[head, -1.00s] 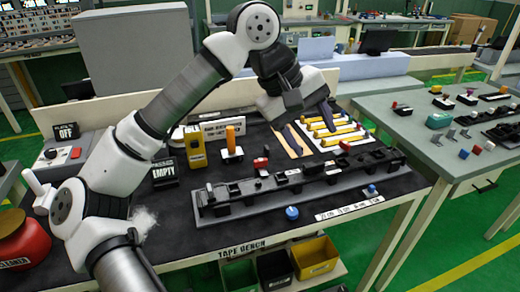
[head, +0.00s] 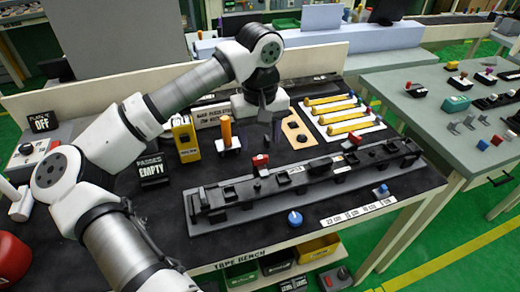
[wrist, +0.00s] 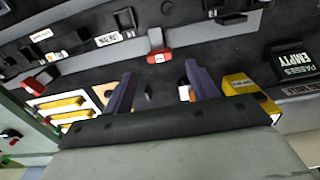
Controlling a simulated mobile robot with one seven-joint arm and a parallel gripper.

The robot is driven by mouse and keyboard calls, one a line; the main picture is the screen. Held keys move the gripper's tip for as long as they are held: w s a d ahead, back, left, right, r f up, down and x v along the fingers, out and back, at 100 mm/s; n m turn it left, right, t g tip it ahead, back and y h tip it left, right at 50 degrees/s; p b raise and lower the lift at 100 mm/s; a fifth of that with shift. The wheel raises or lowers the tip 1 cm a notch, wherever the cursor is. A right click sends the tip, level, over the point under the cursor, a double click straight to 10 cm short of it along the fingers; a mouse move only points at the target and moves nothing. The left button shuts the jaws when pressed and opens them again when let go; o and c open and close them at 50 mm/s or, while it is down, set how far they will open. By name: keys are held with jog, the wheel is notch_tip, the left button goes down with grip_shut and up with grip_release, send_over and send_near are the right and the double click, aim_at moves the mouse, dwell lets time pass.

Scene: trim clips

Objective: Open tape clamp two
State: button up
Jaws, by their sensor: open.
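A long dark clamp rail (head: 320,180) runs across the bench. One red-handled clamp (head: 260,161) sits at its left-middle and another red clamp (head: 354,138) near its right end. In the wrist view, one red clamp (wrist: 159,56) with a small white label shows just beyond my fingertips, and another red clamp (wrist: 42,82) is at left. I cannot read which is number two. My gripper (head: 270,122) is open and empty behind the left-middle clamp. Its two dark purple fingers (wrist: 159,70) are apart in the wrist view, with nothing between them.
An orange-topped post (head: 226,132) and a yellow box (head: 186,138) stand left of my gripper. A wooden board (head: 299,131) and yellow bars (head: 345,115) lie at right. A blue knob (head: 294,217) is in front of the rail. An "EMPTY" sign (head: 153,170) stands at left.

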aim_at(260, 157)
notch_tip(260, 157, down, 6)
jog(key=shift+r+p, duration=0.1)
jog(key=shift+p, duration=0.45)
jog(key=shift+c, duration=0.5)
jog(key=c, duration=0.9)
